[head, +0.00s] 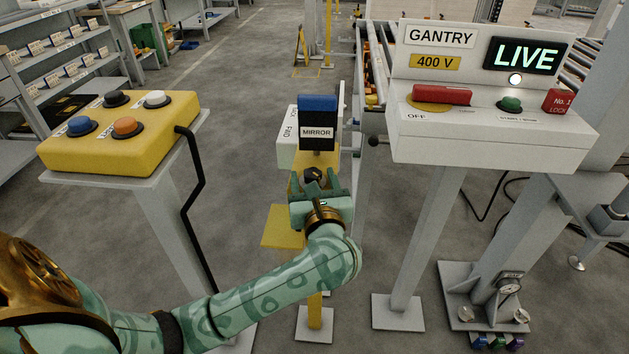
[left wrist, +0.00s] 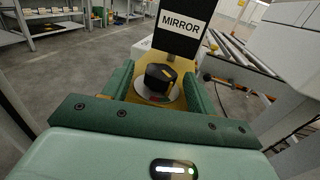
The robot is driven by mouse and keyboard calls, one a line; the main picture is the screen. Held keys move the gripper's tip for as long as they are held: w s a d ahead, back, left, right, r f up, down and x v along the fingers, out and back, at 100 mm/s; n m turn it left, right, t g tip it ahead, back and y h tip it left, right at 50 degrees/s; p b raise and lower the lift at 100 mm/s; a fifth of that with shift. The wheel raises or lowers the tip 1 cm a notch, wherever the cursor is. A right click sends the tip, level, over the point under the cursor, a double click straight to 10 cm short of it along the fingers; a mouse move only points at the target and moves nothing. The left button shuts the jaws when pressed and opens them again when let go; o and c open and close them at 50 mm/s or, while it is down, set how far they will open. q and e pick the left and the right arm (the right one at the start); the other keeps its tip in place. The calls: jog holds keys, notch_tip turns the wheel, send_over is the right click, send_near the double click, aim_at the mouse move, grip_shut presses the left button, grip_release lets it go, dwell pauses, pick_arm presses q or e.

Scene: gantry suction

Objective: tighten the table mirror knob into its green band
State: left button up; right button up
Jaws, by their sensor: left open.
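The mirror knob (left wrist: 160,78) is black with a yellow pointer mark. It sits on a pale round dial with some red on its near edge, on a yellow post below the MIRROR sign (head: 318,132). In the head view the knob (head: 313,174) shows just beyond my left gripper (head: 318,185). My left gripper is open, and in the left wrist view its green fingers (left wrist: 166,90) lie either side of the knob, apart from it as far as I can tell. My right gripper is not in view.
A yellow button box (head: 120,130) stands on a pedestal at left. The white gantry panel (head: 490,130) at right reads LIVE, with a red handle and green button. A roller conveyor (head: 377,60) runs behind.

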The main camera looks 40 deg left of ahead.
pick_arm(q)
jog(key=c, duration=1)
jog(key=shift+s+a+m+t+h, duration=0.1)
jog(key=shift+m+t+h, duration=1)
jog(key=shift+m+h, duration=0.15)
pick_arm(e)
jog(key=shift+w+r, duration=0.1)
pick_arm(q)
jog(key=o, duration=1)
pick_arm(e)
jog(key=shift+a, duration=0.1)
pick_arm(q)
jog(key=p+v, duration=0.3)
jog(key=v, duration=1.3)
jog(key=shift+s+p, duration=0.25)
jog(key=shift+p, duration=0.05)
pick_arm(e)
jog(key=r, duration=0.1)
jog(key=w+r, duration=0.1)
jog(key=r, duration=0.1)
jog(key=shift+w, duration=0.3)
